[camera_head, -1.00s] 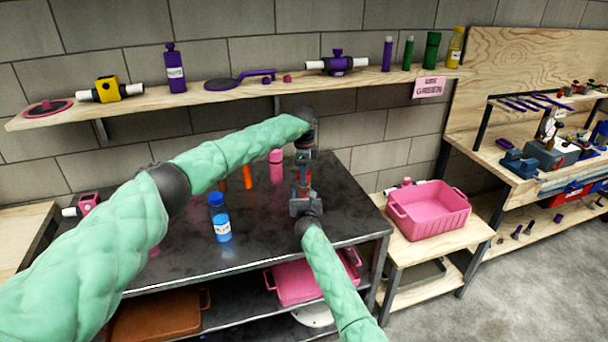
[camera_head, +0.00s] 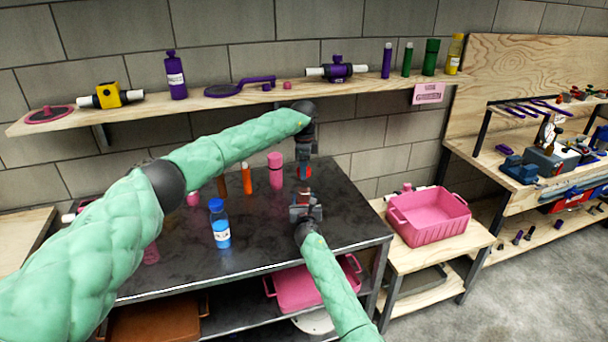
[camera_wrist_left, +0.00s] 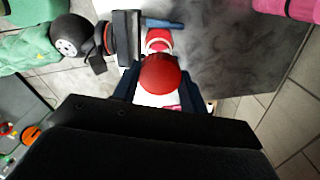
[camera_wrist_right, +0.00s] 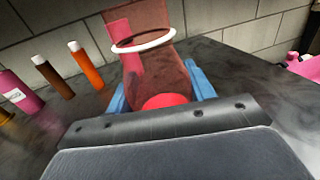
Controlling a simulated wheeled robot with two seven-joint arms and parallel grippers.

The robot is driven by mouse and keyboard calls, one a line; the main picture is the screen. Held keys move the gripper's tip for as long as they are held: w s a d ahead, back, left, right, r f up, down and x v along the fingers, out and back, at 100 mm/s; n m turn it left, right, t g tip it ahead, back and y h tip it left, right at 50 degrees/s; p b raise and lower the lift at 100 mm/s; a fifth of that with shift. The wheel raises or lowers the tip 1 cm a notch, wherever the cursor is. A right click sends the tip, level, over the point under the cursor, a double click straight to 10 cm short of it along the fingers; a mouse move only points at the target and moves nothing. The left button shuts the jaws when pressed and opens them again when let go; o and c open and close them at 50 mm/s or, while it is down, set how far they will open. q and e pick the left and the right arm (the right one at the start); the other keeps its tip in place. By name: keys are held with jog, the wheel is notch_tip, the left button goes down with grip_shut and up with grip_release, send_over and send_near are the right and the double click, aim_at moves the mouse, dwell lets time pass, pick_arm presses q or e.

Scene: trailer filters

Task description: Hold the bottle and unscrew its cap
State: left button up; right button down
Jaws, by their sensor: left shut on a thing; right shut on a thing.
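My left gripper (camera_head: 304,174) points down from above and is shut on the red cap (camera_wrist_left: 160,73), which sits between its blue fingers in the left wrist view. My right gripper (camera_head: 305,208) is below it, shut on the see-through reddish bottle (camera_wrist_right: 155,65) with a white ring around it. The bottle's top runs out of the right wrist view; red shows at its bottom. In the left wrist view, the bottle's white ring and red part (camera_wrist_left: 158,42) show beyond the cap. The cap appears apart from the bottle, with a small gap between the grippers in the head view.
The dark table (camera_head: 270,230) bears a blue bottle (camera_head: 221,230), an orange bottle (camera_head: 247,180) and a pink bottle (camera_head: 275,170). A pink crate (camera_head: 430,215) stands on a lower wooden table at right. A shelf (camera_head: 215,100) with several items runs along the wall.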

jog(key=shift+c, duration=2.3)
grip_release()
